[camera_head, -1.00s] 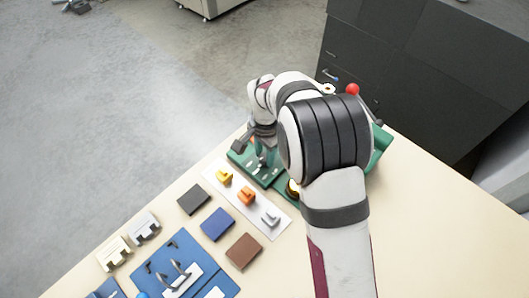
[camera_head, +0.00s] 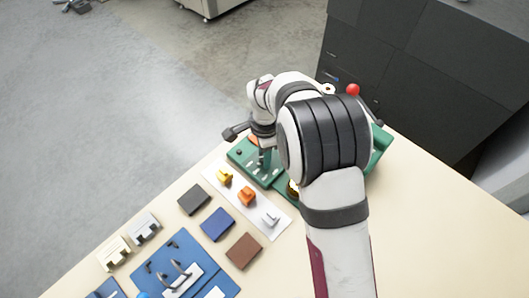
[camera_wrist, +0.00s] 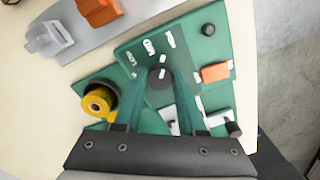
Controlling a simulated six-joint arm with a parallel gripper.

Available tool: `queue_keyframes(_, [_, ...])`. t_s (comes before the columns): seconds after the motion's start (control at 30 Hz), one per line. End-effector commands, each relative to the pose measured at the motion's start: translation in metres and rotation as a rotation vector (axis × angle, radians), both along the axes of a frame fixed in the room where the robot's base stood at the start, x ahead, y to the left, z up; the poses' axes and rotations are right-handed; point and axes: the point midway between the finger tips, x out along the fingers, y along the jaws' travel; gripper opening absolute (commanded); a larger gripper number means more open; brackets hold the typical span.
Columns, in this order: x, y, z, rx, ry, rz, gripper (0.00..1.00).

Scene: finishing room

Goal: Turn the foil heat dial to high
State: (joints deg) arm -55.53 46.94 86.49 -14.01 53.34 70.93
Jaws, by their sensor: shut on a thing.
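The foil heat dial (camera_wrist: 160,78) is a black round knob with a light pointer mark, on a green panel (camera_wrist: 209,50) in the wrist view. In the head view my gripper (camera_head: 264,158) reaches down to the green machine (camera_head: 240,154), and my arm hides the dial and much of the machine.
An orange switch (camera_wrist: 215,72), a black knob (camera_wrist: 208,30) and a yellow foil roll (camera_wrist: 98,102) lie close around the dial. Yellow, orange and grey pieces stand on a white strip (camera_head: 212,181). A red-balled lever (camera_head: 352,89) rises behind my arm.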

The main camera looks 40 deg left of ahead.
Motion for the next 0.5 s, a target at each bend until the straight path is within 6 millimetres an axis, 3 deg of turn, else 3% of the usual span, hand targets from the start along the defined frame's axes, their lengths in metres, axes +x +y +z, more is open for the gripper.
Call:
queue_keyframes(0.27, [-0.0001, -0.0002, 0.0003, -0.001, 0.0, 0.0, 0.0])
queue_keyframes(0.3, [-0.0001, -0.0002, 0.0003, -0.001, 0.0, 0.0, 0.43])
queue_keyframes(0.43, [-0.0001, -0.0001, 0.0002, 0.0, 0.0, 0.0, 0.66])
queue_keyframes(0.5, [-0.0001, -0.0001, 0.0002, 0.0, 0.0, 0.0, 0.69])
